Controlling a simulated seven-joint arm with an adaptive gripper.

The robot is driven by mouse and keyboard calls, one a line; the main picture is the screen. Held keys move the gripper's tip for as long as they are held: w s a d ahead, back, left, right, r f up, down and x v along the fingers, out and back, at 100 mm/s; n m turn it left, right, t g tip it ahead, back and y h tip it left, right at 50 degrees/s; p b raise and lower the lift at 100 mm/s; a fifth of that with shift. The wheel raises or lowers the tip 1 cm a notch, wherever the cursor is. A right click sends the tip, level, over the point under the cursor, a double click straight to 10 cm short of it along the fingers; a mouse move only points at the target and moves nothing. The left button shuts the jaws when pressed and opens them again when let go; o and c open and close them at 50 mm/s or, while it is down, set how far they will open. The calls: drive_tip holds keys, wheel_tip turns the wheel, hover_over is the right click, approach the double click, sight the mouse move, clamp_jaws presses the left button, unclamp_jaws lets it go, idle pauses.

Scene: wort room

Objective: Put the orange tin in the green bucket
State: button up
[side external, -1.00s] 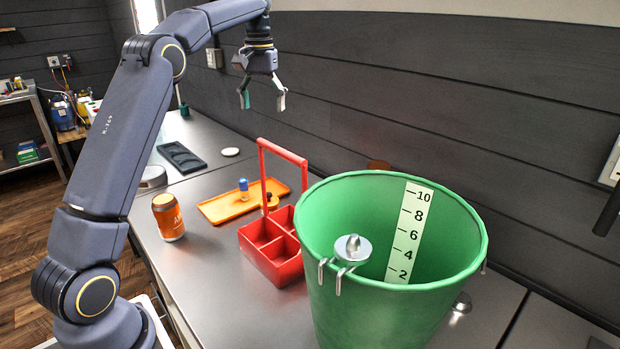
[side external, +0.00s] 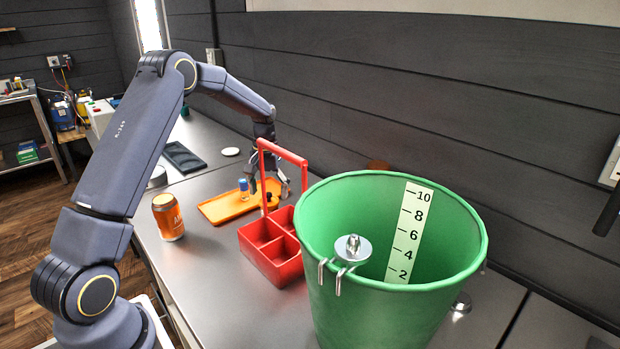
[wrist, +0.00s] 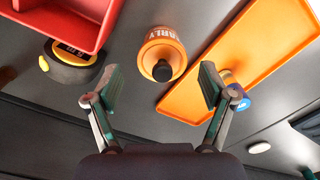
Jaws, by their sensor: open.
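An orange tin (wrist: 162,45) with a black knob and lettering stands between the red caddy and the orange tray in the wrist view. In the side view, only a little of it shows behind the caddy's handle. My gripper (wrist: 162,84) is open, with its fingers spread to either side of the tin's line and nothing between them. In the side view my gripper (side external: 271,182) is low behind the caddy handle. The large green bucket (side external: 400,310) stands at the front right, with a scale strip inside and a metal piece hooked on its rim.
The red caddy (side external: 270,262) with its tall handle stands between my gripper and the bucket. The orange tray (side external: 225,208) holds a blue-topped cylinder (side external: 244,190). An orange can (side external: 168,217) stands at left. A black-and-yellow item (wrist: 75,68) lies beside the caddy.

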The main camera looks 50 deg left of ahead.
sight(269, 200)
drive_tip(key=f, duration=0.6)
drive_tip(key=shift+w+a+f, duration=0.1)
drive_tip(key=shift+a+f, duration=0.1)
drive_tip(key=shift+c, duration=0.4)
clamp_jaws()
